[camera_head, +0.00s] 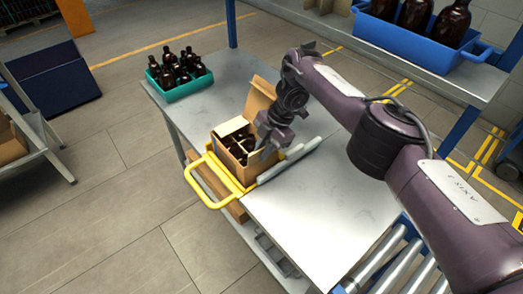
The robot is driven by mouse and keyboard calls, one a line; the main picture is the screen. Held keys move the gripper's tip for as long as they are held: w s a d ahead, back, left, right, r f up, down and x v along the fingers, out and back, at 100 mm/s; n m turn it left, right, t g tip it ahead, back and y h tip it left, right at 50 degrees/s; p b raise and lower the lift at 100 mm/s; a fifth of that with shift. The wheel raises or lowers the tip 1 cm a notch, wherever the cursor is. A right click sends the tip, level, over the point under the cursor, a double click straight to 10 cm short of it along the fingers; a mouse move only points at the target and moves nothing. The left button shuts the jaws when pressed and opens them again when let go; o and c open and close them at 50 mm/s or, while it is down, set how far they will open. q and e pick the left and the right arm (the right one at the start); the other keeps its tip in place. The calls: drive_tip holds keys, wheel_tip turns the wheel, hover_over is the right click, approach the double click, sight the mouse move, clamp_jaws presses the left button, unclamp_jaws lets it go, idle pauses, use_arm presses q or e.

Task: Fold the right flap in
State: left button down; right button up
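An open cardboard box (233,159) with dark amber bottles inside stands on a yellow-handled tray (208,203) at the table's left edge. A tall flap (262,96) stands up at the box's far side. A paler flap (229,127) lies over part of the opening at the far left. My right gripper (266,151) points down at the box's right side, close to its rim. The right flap is largely hidden by the gripper, and contact cannot be told. The fingertips are too small to show whether they are open. My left gripper is not in view.
A teal crate (187,91) of amber bottles stands at the table's far left corner. A blue crate (402,41) with large bottles sits on a raised shelf at upper right. The grey tabletop (318,205) is clear in front.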

drive_tip(key=shift+o, duration=0.7)
drive_tip(key=shift+w+r, duration=0.1)
drive_tip(key=shift+r, duration=0.25)
drive_tip(key=p+v, duration=0.1)
drive_tip(key=v, duration=0.6)
drive_tip(key=shift+p, duration=0.4)
drive_tip(key=shift+d, duration=0.15)
